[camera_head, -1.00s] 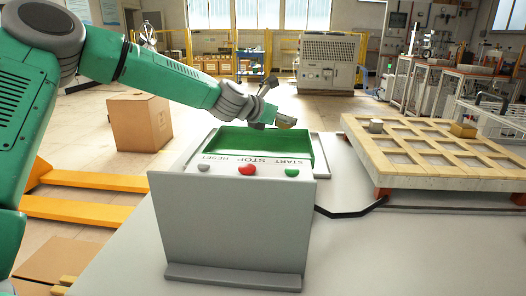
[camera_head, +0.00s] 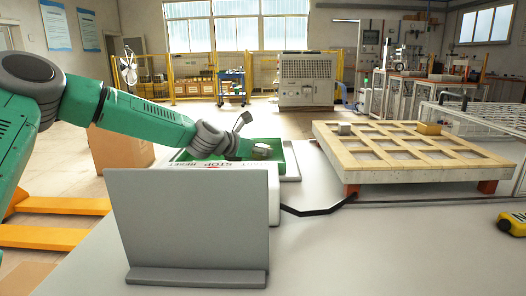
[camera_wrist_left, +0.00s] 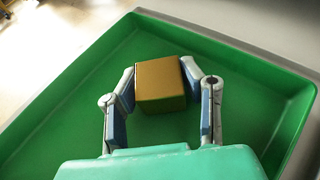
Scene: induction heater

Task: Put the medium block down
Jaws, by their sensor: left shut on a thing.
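The medium block (camera_wrist_left: 160,80) is a golden-brown cube. In the left wrist view it sits between the two fingers of my left gripper (camera_wrist_left: 161,92), which is shut on it. The green tray (camera_wrist_left: 250,85) of the induction heater lies beneath and around them; I cannot tell whether the block touches its floor. In the head view my left gripper (camera_head: 262,151) is at the tray (camera_head: 290,150), behind the heater's grey front panel (camera_head: 190,225). The block is hard to make out there. My right gripper is not in view.
A wooden grid rack (camera_head: 400,165) stands to the right, with a grey block (camera_head: 344,129) and a golden block (camera_head: 429,128) on it. A yellow device (camera_head: 512,223) lies at the right table edge. A dark cable (camera_head: 318,210) runs between heater and rack.

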